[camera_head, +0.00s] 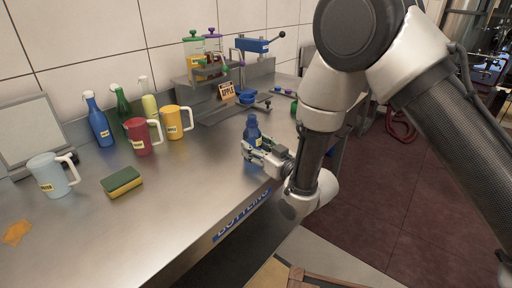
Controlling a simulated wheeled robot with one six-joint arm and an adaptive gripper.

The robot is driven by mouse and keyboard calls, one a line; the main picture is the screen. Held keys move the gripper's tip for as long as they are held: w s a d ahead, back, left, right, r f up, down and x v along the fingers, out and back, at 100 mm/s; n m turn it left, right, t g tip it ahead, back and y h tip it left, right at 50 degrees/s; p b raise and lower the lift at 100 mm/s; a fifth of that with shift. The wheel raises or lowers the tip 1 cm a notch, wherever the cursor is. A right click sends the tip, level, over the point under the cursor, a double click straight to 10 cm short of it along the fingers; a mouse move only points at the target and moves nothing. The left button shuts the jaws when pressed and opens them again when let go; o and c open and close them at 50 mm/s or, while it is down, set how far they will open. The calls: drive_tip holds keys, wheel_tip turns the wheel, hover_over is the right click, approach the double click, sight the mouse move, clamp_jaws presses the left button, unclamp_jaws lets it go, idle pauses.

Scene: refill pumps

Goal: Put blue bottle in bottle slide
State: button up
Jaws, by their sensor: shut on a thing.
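A small blue bottle (252,131) stands upright near the front edge of the metal counter (200,190). My gripper (251,150) is shut on the blue bottle from the front right, with its fingers around the lower part. The gripper hides part of the bottle's base, so I cannot tell whether it touches the counter. A low metal fixture with a blue part (246,96) sits behind the bottle, by the "APPLE" sign. I cannot tell for sure which part is the bottle slide.
Dispensers (203,58) stand at the back. The counter's middle is clear.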

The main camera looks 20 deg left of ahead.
drive_tip(key=shift+f, duration=0.15)
drive_tip(key=o, duration=1.2)
drive_tip(key=shift+s+d, duration=0.15)
drive_tip(key=shift+d, duration=0.1)
drive_tip(key=v, duration=1.1)
drive_tip(key=shift+s+d, duration=0.15)
